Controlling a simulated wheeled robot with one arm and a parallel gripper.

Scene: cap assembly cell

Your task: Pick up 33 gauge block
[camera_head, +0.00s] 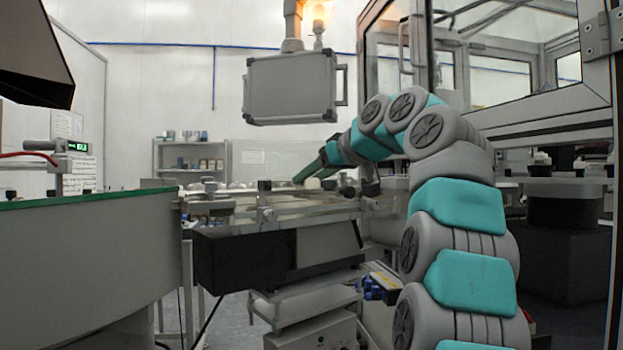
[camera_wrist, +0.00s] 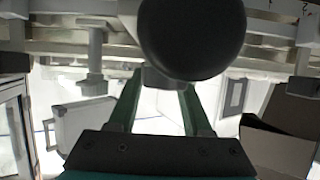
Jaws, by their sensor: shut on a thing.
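In the head view my gripper (camera_head: 306,175) reaches left and down over the feeder bench, its green fingers low above the rail. In the wrist view my gripper (camera_wrist: 160,82) has both green fingers slanting inward, shut on a small grey block (camera_wrist: 155,78) at their tips. The block's label is not readable, and a large dark round knob (camera_wrist: 190,38) partly covers it in that view. In the head view the block is too small to make out.
The feeder bench (camera_head: 327,243) with metal rails lies under my gripper. A green-edged table (camera_head: 90,240) stands at left, a framed glass enclosure (camera_head: 545,110) at right, and shelves (camera_head: 190,155) behind.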

